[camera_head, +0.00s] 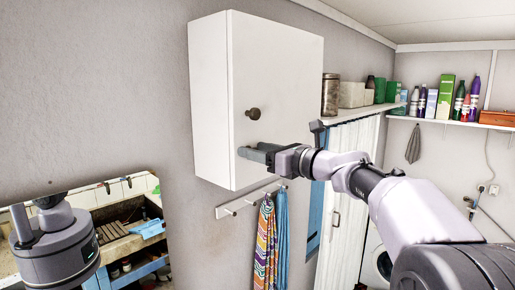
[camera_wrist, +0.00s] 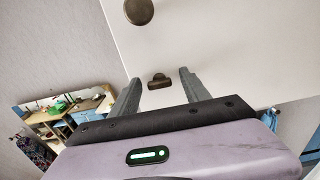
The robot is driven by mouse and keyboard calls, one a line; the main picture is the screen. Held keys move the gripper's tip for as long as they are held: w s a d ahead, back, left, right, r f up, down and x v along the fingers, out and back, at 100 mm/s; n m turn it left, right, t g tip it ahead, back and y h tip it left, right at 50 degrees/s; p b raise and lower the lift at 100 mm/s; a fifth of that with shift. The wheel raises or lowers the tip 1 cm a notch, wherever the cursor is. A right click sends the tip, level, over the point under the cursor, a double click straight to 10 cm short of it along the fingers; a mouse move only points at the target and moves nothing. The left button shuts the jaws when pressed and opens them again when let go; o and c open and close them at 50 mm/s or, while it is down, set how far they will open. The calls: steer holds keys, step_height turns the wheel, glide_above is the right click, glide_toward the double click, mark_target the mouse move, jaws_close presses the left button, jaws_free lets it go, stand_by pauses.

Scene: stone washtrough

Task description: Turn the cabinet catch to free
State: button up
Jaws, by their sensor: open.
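The white wall cabinet (camera_head: 265,75) hangs on the grey wall with its door shut. A round dark brass knob (camera_head: 253,113) is on the door; it also shows at the top of the wrist view (camera_wrist: 138,11). The small brass catch (camera_wrist: 159,80) sits below the knob, with its bar lying roughly crosswise in the wrist view. My gripper (camera_wrist: 160,77) is open, with one finger on each side of the catch and a visible gap on both sides. In the head view, my gripper (camera_head: 245,152) is at the door's lower part and hides the catch.
A hook rail (camera_head: 238,207) with a striped cloth (camera_head: 266,240) and a blue cloth (camera_head: 281,235) hangs below the cabinet. A shelf (camera_head: 352,113) with jars and boxes is just right of it. A mirror-like panel (camera_head: 135,185) is at lower left.

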steer(key=shift+s, duration=0.1)
steer(key=shift+c, duration=1.3)
jaws_close()
steer(key=shift+n+b, duration=0.3)
steer(key=shift+b, duration=0.05)
steer(key=n+b, duration=0.3)
steer(key=n, duration=0.2)
steer(key=n+b, duration=0.4)
steer(key=n, duration=0.2)
steer(key=n+b, duration=0.4)
steer(key=n, duration=0.2)
steer(key=shift+s+a+f, duration=0.15)
steer(key=shift+f, duration=0.1)
steer(key=shift+n+b, duration=0.3)
steer(key=shift+b, duration=0.05)
